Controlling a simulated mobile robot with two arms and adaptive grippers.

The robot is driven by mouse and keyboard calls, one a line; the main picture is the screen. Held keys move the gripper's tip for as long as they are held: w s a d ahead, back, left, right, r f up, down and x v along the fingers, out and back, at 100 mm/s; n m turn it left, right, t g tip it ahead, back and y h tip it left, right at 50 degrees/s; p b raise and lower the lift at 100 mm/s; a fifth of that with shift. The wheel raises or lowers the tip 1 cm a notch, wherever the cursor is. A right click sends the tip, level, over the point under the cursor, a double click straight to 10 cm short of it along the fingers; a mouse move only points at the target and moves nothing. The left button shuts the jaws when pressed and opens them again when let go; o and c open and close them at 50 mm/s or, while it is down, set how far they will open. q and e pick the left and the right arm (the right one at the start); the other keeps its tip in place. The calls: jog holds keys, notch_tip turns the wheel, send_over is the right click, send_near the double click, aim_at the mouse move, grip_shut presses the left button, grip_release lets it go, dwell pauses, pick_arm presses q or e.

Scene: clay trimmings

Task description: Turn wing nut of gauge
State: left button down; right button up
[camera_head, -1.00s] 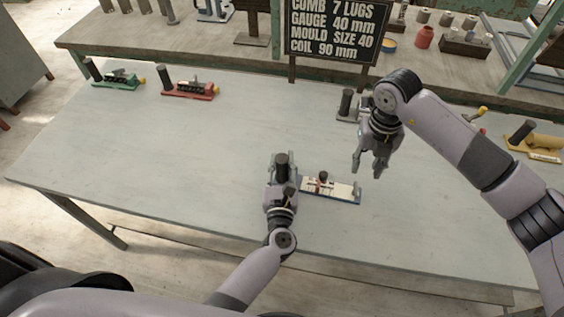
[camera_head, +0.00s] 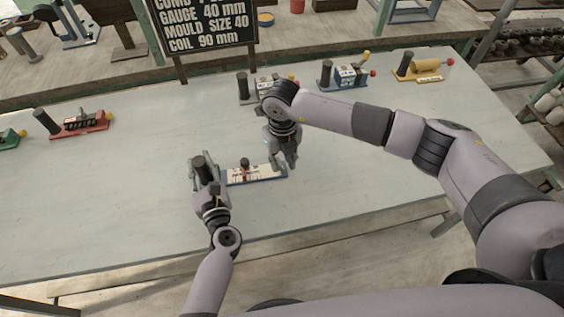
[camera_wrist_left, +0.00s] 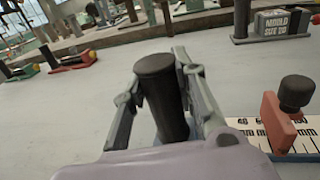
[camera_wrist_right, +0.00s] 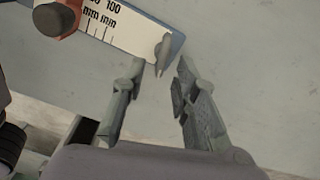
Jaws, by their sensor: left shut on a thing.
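The gauge (camera_head: 262,175) lies on the table, a blue-edged base with a white millimetre scale and a red slider (camera_wrist_left: 279,122) with a black knob (camera_wrist_left: 297,92). Its dark upright handle (camera_wrist_left: 163,98) stands at its left end. My left gripper (camera_head: 205,163) is shut around this handle, one finger on each side. A small grey wing nut (camera_wrist_right: 163,52) stands at the gauge's right end in the right wrist view. My right gripper (camera_wrist_right: 160,66) is open and empty, its fingertips just short of the wing nut, one on either side of its line. The head view shows it (camera_head: 284,163) over that end.
A red device (camera_head: 80,124) stands at the left; grey (camera_head: 262,88), blue (camera_head: 345,76) and yellow (camera_head: 425,67) ones stand along the table's back. A lettered black board (camera_head: 205,28) stands behind. The table around the gauge is clear.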

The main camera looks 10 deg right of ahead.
jog(key=shift+f, duration=0.75)
jog(key=shift+c, duration=0.3)
grip_shut()
